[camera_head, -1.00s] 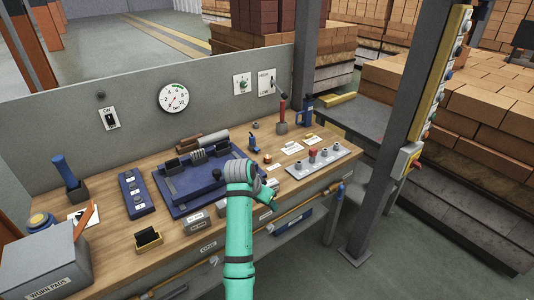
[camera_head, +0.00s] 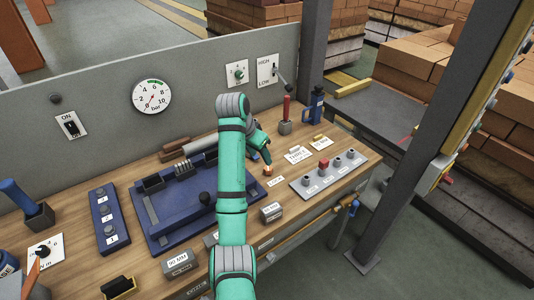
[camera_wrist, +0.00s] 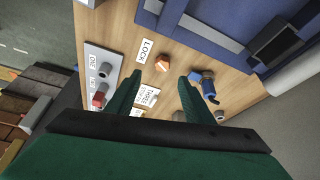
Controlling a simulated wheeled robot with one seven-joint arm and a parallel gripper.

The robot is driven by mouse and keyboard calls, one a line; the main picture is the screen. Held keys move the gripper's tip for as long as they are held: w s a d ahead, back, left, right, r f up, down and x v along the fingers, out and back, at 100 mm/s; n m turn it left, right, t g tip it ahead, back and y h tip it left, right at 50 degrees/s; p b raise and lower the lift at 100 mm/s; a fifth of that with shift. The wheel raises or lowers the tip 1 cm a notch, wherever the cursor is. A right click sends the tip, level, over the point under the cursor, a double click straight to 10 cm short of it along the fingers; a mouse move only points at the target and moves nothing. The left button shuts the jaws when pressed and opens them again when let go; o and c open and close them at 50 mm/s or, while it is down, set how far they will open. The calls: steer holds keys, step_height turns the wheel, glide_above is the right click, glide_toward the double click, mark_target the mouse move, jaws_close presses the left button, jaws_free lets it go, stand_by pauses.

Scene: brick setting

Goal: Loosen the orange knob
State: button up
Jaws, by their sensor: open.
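The orange knob (camera_wrist: 163,63) sits on the wooden bench top beside a white LOCK label (camera_wrist: 146,50) in the wrist view. In the head view the small orange knob (camera_head: 268,170) shows just below my gripper (camera_head: 266,157). In the wrist view my gripper (camera_wrist: 160,78) is open and empty, its two dark green fingers pointing toward the bench. The knob appears between and slightly beyond the fingertips. I cannot tell the exact height gap.
A blue fixture (camera_head: 165,205) lies left of the knob. A grey plate with several buttons (camera_head: 325,176) lies to the right. A blue-handled item (camera_wrist: 205,82) is near the right finger. A red-handled tool (camera_head: 286,115) stands behind in a block.

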mark_target(268, 168)
steer(key=x, duration=0.7)
steer(key=w+x, duration=0.1)
steer(key=x, duration=0.3)
steer(key=shift+r, duration=0.2)
steer(key=shift+c, duration=0.5)
steer(key=c, duration=0.9)
